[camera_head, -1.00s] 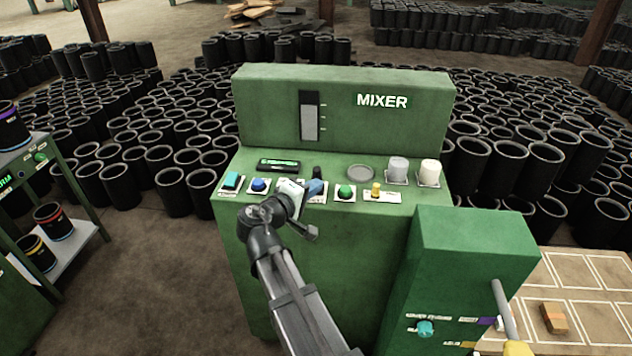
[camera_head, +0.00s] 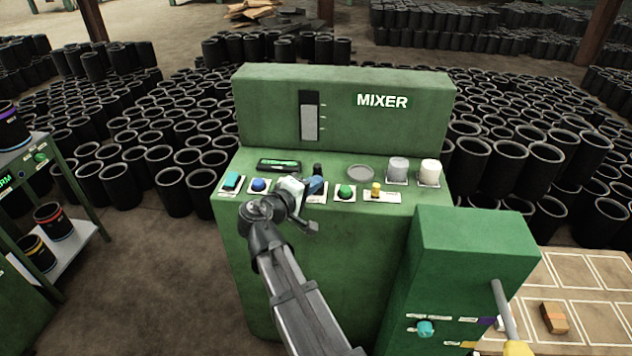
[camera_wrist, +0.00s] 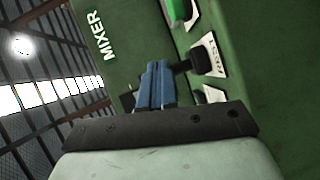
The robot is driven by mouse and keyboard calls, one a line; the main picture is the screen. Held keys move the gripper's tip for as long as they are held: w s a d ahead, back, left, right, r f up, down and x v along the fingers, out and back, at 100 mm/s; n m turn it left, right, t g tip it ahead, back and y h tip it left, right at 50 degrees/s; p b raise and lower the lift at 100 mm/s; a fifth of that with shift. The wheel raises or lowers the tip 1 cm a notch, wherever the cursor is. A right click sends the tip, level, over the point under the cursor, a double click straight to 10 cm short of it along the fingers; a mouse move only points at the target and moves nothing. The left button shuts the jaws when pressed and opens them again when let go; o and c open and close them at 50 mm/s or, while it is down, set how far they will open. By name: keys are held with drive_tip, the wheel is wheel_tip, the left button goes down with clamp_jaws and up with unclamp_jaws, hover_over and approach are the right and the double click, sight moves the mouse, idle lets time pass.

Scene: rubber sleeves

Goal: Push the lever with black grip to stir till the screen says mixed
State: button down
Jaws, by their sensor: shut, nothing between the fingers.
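The green mixer (camera_head: 345,110) stands in the middle of the head view, with a sloping control panel. My gripper (camera_head: 315,186) is over the middle of the panel, its blue fingers shut and empty. The black grip (camera_head: 317,170) of the lever shows just behind the fingertips. In the wrist view a dark part (camera_wrist: 195,60) stands over a white label plate, close beside the blue fingers (camera_wrist: 156,84). I cannot tell if they touch. The fingers and hand hide part of the lever. The small screen (camera_head: 279,165) has green text too small to read.
Left of my gripper are a teal switch (camera_head: 231,180) and a blue button (camera_head: 259,184). Right of it are a green button (camera_head: 345,191) and a yellow knob (camera_head: 376,190). Two cups (camera_head: 398,169) stand at the panel's right. A green cabinet (camera_head: 470,260) stands front right.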

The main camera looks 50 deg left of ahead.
drive_tip(key=shift+w+a+r, duration=0.4)
drive_tip(key=shift+w+a, duration=0.1)
idle(1.2)
drive_tip(key=shift+s+d+f, duration=0.1)
drive_tip(key=shift+d, duration=0.05)
idle(0.3)
drive_tip(key=shift+s+d+f, duration=0.5)
drive_tip(key=shift+s+d, duration=0.25)
drive_tip(key=shift+s+d+f, duration=0.5)
drive_tip(key=shift+s+d, duration=0.2)
drive_tip(key=shift+s, duration=0.05)
drive_tip(key=s+d+f, duration=0.2)
drive_tip(key=s+d, duration=0.1)
drive_tip(key=shift+s+f, duration=0.1)
idle(0.4)
drive_tip(key=shift+d, duration=0.1)
idle(0.4)
